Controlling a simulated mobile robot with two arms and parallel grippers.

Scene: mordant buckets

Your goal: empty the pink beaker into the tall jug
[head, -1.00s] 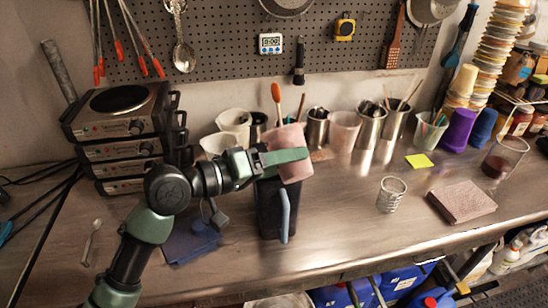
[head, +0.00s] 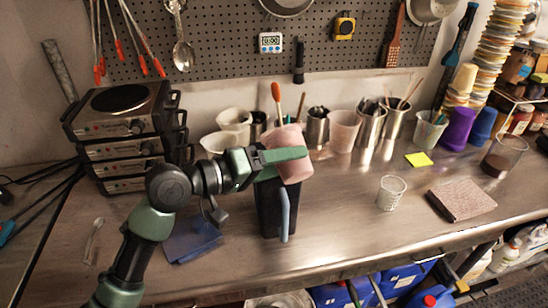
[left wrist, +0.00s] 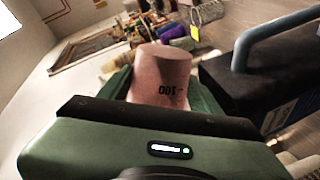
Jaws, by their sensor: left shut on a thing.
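The pink beaker (head: 291,139) is held in my left gripper (head: 283,156), above the mouth of the tall jug. The beaker is slightly tilted in the head view. The tall jug (head: 270,208) is dark, with a blue-grey handle, and stands upright on the bench. In the left wrist view the beaker (left wrist: 162,75) sits between the green fingers, with a "100" mark on its side. The jug (left wrist: 262,80) is close beside it on the right there. The beaker's contents and the jug's inside are hidden. My right gripper is out of view.
A blue cloth (head: 192,240) and a spoon (head: 93,240) lie left of the jug. Stacked hot plates (head: 120,125) stand behind at left. Cups and tool holders line the wall.

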